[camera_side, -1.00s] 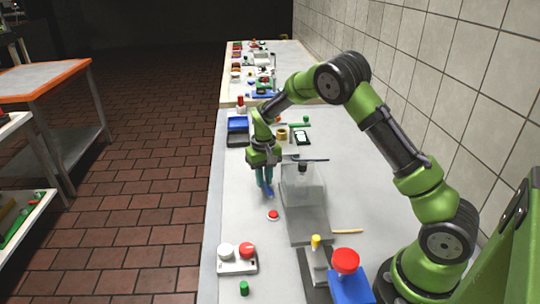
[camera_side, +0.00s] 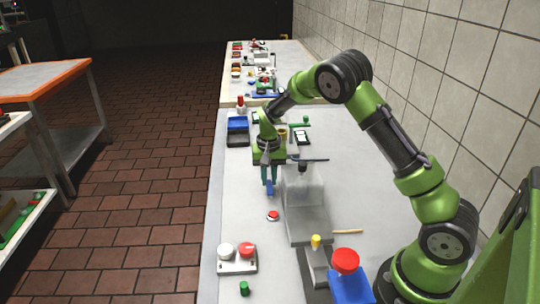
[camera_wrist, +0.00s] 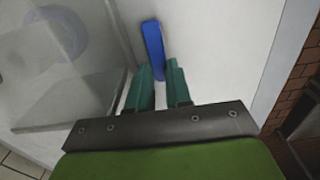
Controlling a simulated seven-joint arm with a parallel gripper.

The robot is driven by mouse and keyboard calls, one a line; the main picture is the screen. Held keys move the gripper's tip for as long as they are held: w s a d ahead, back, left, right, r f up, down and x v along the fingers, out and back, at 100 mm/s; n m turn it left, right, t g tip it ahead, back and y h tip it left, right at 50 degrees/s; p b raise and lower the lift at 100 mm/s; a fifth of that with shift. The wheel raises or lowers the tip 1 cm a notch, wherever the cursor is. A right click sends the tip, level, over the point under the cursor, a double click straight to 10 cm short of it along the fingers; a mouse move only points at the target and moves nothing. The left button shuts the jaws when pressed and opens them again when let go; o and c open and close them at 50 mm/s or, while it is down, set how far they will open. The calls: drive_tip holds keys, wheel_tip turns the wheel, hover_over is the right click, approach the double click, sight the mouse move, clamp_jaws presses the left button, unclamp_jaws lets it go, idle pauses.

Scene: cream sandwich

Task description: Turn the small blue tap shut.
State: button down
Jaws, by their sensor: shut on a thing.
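The small blue tap handle (camera_side: 270,187) is at the left side of a clear box-shaped dispenser (camera_side: 303,187). My gripper (camera_side: 269,180) is over it with its teal fingers pointing down. In the wrist view the blue handle (camera_wrist: 153,48) sticks out beyond the fingertips as a straight bar. My gripper (camera_wrist: 158,70) is shut on its near end there. The clear wall of the dispenser (camera_wrist: 70,105) stands to the left of the fingers. Where the handle joins the dispenser is hidden.
A red button (camera_side: 273,215) lies just in front of the tap. A grey platform (camera_side: 308,226) is under the dispenser. A white box with knobs (camera_side: 238,266) and a blue block with a red knob (camera_side: 347,278) stand nearer. Bare table lies left of the gripper.

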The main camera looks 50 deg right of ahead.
drive_tip(key=c, duration=1)
unclamp_jaws()
drive_tip(key=shift+c, duration=0.2)
drive_tip(key=n, duration=0.1)
drive_tip(key=a+n, duration=0.1)
drive_tip(key=n, duration=0.1)
drive_tip(key=w+n, duration=0.1)
drive_tip(key=n, duration=0.1)
drive_tip(key=shift+a, duration=0.3)
drive_tip(key=n, duration=0.2)
drive_tip(key=a+n, duration=0.1)
drive_tip(key=n, duration=0.1)
drive_tip(key=a+n, duration=0.1)
drive_tip(key=n, duration=0.1)
drive_tip(key=shift+w+a, duration=0.15)
wheel_tip(320, 180, up, 17)
drive_tip(key=s+a+r+m+t, duration=0.1)
drive_tip(key=s+a+m+t, duration=0.1)
drive_tip(key=s, duration=0.8)
drive_tip(key=s+a+r+m+t+y, duration=0.1)
drive_tip(key=s+a+m+t, duration=0.2)
drive_tip(key=s+a, duration=0.3)
drive_tip(key=shift+s+r+m+y, duration=0.35)
drive_tip(key=shift+s+m, duration=0.15)
drive_tip(key=shift+s, duration=1.9)
